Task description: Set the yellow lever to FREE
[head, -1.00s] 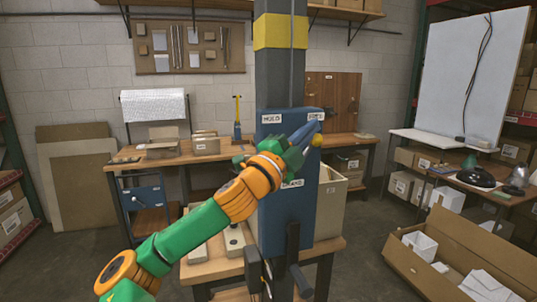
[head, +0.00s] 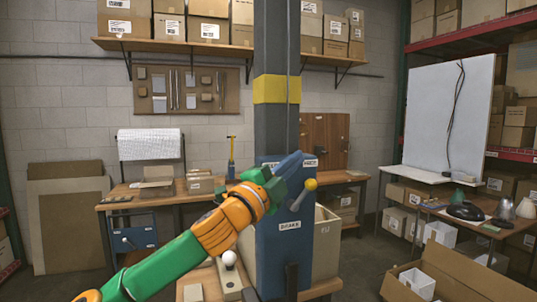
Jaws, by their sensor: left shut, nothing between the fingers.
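The yellow lever (head: 311,184) is a grey bar with a round yellow knob on the front of a blue panel (head: 285,255). The bar tilts up and to the right, with the knob just below the upper right label (head: 310,163), which reads FREE. A BRAKE label (head: 289,225) sits lower on the panel. My left gripper (head: 297,158) is shut and empty, at the panel's top, up and left of the knob and seemingly apart from it. It covers the upper left of the panel, including much of the HOLD label. My right gripper is not in view.
The panel is mounted on a grey post (head: 275,130) with a yellow band. A beige bin (head: 326,245) stands right behind the panel. A wooden bench (head: 120,197) with boxes is at the back. An open carton (head: 460,283) lies at the lower right.

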